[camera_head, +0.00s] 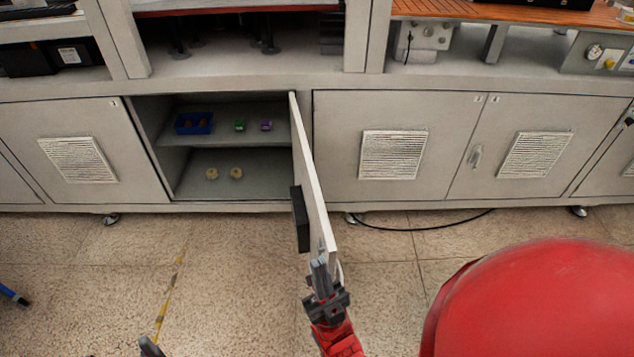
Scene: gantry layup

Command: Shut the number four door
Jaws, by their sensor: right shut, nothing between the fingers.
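An open cabinet door (312,180) stands swung out toward me, hinged at the right side of an open compartment (222,179). It shows nearly edge-on, with a dark block (299,218) on its left face. I cannot read a number on it. My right gripper (320,262) is shut and empty at the door's near free edge, its fingers overlapping the lower end in the picture. Whether they touch the door, I cannot tell. A dark tip at the bottom edge looks like my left gripper (150,346); the rest of it is out of frame.
The compartment holds a blue bin (194,123), a green item (240,125), a purple item (266,125) and two pale round pieces (224,173). Closed vented doors (85,150) flank it. A black cable (425,228) lies on the floor at right.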

